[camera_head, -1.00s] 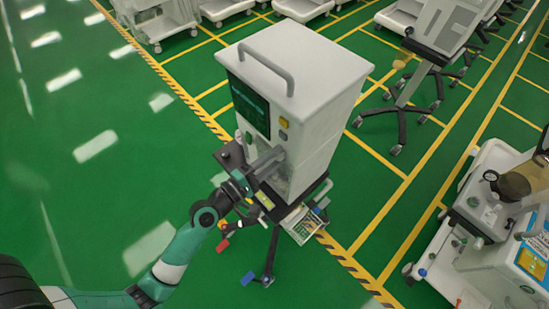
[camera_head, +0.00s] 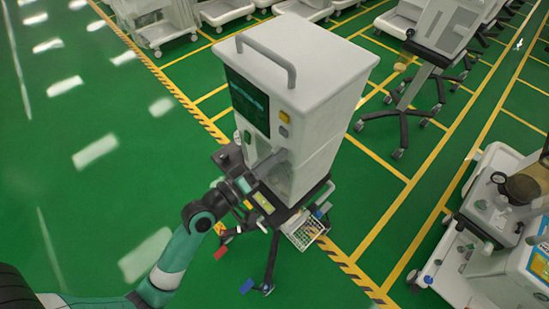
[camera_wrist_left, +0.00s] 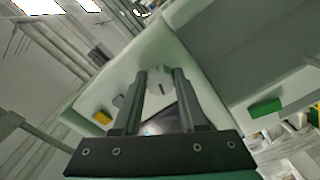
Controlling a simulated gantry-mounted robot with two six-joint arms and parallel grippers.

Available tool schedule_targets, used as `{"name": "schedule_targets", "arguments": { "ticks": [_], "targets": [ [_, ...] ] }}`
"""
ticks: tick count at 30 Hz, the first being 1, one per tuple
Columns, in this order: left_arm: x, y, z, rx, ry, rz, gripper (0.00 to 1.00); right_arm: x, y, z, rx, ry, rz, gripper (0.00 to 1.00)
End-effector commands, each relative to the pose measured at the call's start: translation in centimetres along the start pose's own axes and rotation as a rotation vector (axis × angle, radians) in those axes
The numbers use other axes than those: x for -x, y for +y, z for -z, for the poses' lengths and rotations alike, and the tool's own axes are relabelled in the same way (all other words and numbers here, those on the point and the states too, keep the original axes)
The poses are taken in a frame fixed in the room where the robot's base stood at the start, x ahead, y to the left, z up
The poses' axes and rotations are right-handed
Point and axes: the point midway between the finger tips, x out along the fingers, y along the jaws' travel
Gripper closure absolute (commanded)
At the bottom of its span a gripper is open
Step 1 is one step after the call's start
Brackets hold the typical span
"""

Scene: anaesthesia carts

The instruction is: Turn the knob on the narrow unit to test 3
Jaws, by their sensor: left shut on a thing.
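The narrow unit (camera_head: 318,110) is a tall white box with a top handle, on a wheeled stand, with a dark screen (camera_head: 250,100) on its front. My left gripper (camera_head: 276,160) reaches its front below the screen. In the left wrist view, the fingers of my left gripper (camera_wrist_left: 160,74) are shut on a pale round knob (camera_wrist_left: 158,84) with a dark mark. The fingers partly cover the knob. I cannot read any test labels or tell which setting the knob points to. My right gripper is in neither view.
A yellow button (camera_head: 284,117) and a green button (camera_head: 247,137) sit on the unit's front. A wire basket (camera_head: 306,232) hangs beside the stand. Another machine (camera_head: 490,240) stands at the right. The green floor on the left is clear.

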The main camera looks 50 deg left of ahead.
Motion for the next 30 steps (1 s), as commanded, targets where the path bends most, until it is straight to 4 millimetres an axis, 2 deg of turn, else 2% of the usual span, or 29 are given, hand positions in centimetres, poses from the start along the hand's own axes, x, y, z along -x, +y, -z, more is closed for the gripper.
{"name": "schedule_targets", "arguments": {
  "ticks": [9,26,27,30],
  "targets": [
    [-0.01,-0.08,-0.02,-0.136,0.000,0.000,1.00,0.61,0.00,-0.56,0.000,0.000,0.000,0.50],
    [-0.01,-0.02,0.01,-0.166,0.000,0.000,1.00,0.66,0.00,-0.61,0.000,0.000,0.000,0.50],
    [-0.01,-0.02,0.01,-0.166,0.000,0.000,0.51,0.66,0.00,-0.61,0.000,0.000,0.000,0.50],
    [-0.01,-0.02,0.00,-0.165,0.000,0.000,0.33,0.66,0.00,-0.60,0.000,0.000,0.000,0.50]
  ]
}}
